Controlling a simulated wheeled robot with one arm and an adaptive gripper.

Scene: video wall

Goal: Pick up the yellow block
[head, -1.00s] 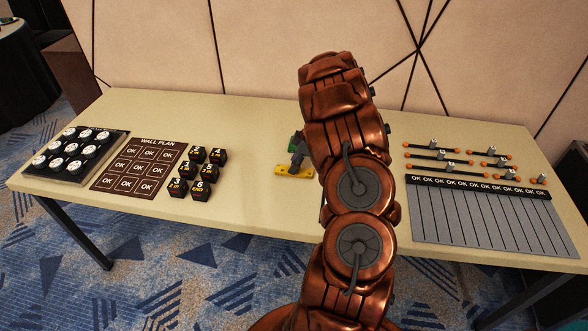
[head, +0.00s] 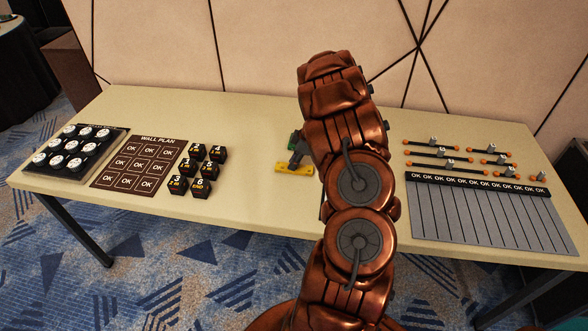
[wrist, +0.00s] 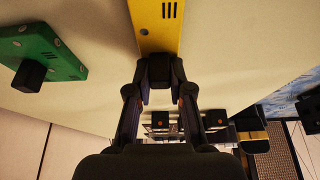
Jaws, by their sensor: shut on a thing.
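The yellow block (head: 294,169) is a flat bar just left of my arm in the head view. It also shows at the top of the wrist view (wrist: 160,22), with dark slots on its face. My gripper (wrist: 160,84) is shut on the black knob at the near end of the yellow block. In the head view my arm hides most of my gripper (head: 299,152). I cannot tell for sure whether the block is clear of the table.
A green block (wrist: 45,52) with a black knob lies beside the yellow one. Several black numbered cubes (head: 200,171), a wall plan board (head: 138,164) and a tray of white discs (head: 75,150) are to the left. A grey slotted board (head: 487,218) and sliders are right.

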